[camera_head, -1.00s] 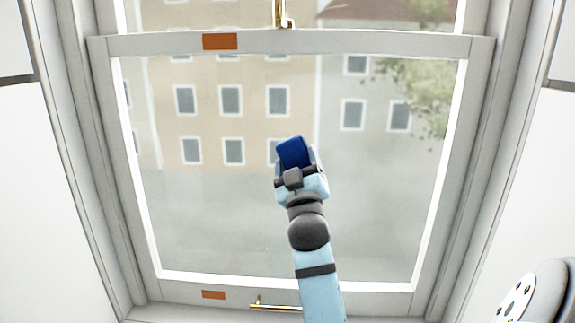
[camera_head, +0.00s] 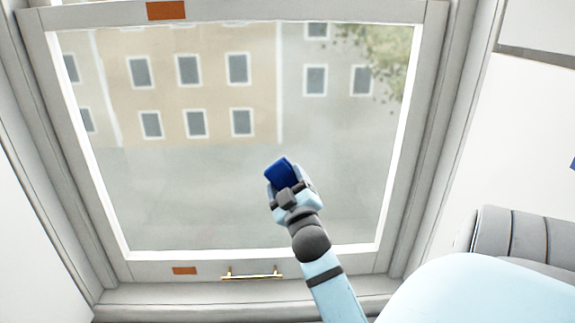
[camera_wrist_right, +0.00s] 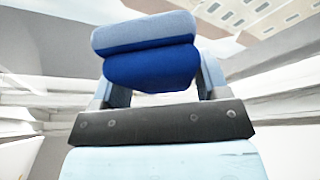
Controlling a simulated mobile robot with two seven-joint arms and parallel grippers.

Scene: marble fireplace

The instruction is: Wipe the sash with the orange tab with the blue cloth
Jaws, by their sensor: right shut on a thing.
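The window sash (camera_head: 120,270) has a pale frame around one large pane. An orange tab (camera_head: 184,271) is on its bottom rail and another orange tab (camera_head: 165,10) is on its top rail. The pane (camera_head: 200,200) looks hazy in its lower part. My right gripper (camera_head: 284,182) is shut on the blue cloth (camera_head: 279,172), in front of the lower middle of the pane. The cloth also shows in the right wrist view (camera_wrist_right: 150,50), folded between the fingers. I cannot tell whether it touches the glass. My left gripper is not in view.
A brass handle (camera_head: 250,274) sticks out from the bottom rail, beside the lower tab. The sill (camera_head: 240,297) runs below, and the window jambs (camera_head: 440,130) stand at both sides. A small blue thing is cut off at the right edge.

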